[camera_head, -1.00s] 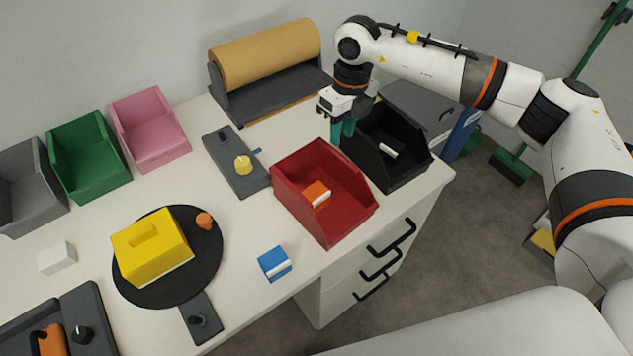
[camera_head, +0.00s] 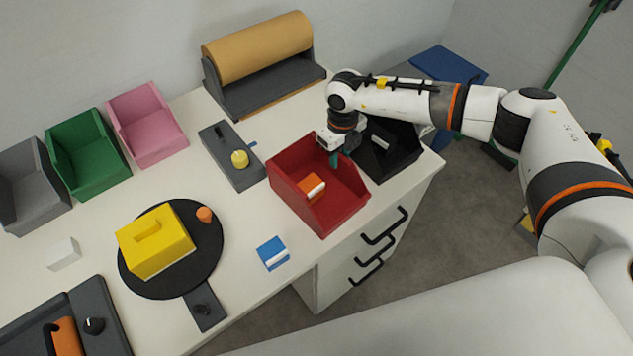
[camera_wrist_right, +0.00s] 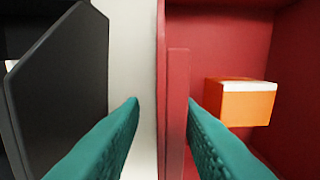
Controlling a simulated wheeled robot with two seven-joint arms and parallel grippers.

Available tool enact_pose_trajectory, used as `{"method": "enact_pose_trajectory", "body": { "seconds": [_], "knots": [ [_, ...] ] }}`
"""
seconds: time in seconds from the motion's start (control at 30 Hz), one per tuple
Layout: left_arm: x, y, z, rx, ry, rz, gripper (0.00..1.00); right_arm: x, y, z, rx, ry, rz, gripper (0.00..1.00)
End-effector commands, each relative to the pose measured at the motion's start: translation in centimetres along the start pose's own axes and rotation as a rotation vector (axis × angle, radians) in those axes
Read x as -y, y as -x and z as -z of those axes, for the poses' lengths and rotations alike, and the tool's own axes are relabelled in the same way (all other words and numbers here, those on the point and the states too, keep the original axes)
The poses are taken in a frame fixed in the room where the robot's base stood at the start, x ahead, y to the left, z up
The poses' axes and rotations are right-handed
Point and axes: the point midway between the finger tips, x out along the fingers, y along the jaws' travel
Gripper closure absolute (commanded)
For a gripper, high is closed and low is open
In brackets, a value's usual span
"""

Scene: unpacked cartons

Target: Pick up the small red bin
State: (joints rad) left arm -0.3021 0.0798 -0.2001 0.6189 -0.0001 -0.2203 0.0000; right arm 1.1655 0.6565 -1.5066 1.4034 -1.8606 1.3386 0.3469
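The small red bin (camera_head: 338,206) stands on the white table near its front right edge, with an orange and white block (camera_head: 311,188) inside. My right gripper (camera_head: 335,160) is at the bin's right-hand wall, pointing down. In the right wrist view its two teal fingers (camera_wrist_right: 163,110) are spread apart, one on each side of the red wall (camera_wrist_right: 177,95). The right finger is on the block's side and the left finger is over the white gap beside the bin. Whether either finger touches the wall is unclear. My left gripper is not in view.
A black bin (camera_head: 403,158) with a white item stands close to the right of the red bin. A blue block (camera_head: 271,252) lies in front. A yellow box (camera_head: 157,259) sits on a black round plate. Pink (camera_head: 147,131) and green bins stand at the back left.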

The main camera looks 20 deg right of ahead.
Motion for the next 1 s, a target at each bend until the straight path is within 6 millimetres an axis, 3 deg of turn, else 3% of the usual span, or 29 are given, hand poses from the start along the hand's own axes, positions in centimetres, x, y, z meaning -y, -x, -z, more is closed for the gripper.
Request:
{"method": "enact_pose_trajectory", "body": {
  "seconds": [0.27,0.43,0.87,1.0],
  "knots": [
    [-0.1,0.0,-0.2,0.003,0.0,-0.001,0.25,0.0,-0.4,0.0,0.0,0.001,0.0,0.73],
    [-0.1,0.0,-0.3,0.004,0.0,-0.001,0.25,0.0,-0.3,0.0,0.0,0.001,0.0,1.0],
    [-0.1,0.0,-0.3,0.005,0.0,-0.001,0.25,0.0,-0.1,0.1,-0.003,0.0,0.001,1.0],
    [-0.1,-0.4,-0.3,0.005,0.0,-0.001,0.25,0.0,1.2,0.1,-0.005,0.0,0.0,1.0]
  ]
}}
